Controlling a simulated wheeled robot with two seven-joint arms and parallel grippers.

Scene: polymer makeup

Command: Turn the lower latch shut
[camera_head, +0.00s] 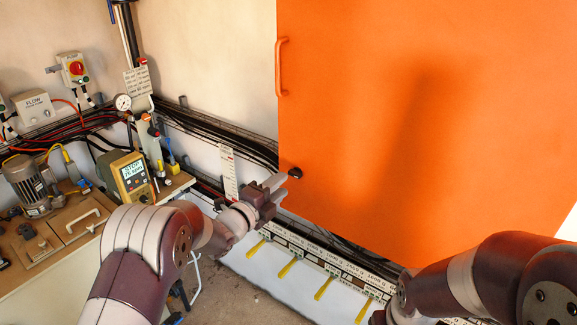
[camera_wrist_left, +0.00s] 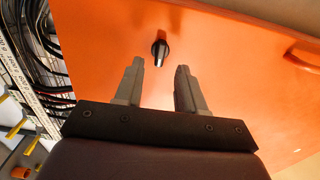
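The lower latch (camera_head: 295,173) is a small black knob near the lower left corner of the orange cabinet door (camera_head: 420,110). In the left wrist view the latch (camera_wrist_left: 159,50) shows a pale pointer and lies just beyond the fingertips, between their lines. My left gripper (camera_head: 278,187) is close to the latch, to its lower left in the head view. In the left wrist view the gripper (camera_wrist_left: 160,66) is open, with nothing between its two grey fingers. My right arm enters at lower right; its gripper is outside the picture.
An orange handle (camera_head: 281,67) stands out from the door's left edge, above the latch. Black cables (camera_head: 215,130) run along the wall left of the door. A bench with a yellow meter (camera_head: 131,176) and a motor (camera_head: 33,184) stands at left.

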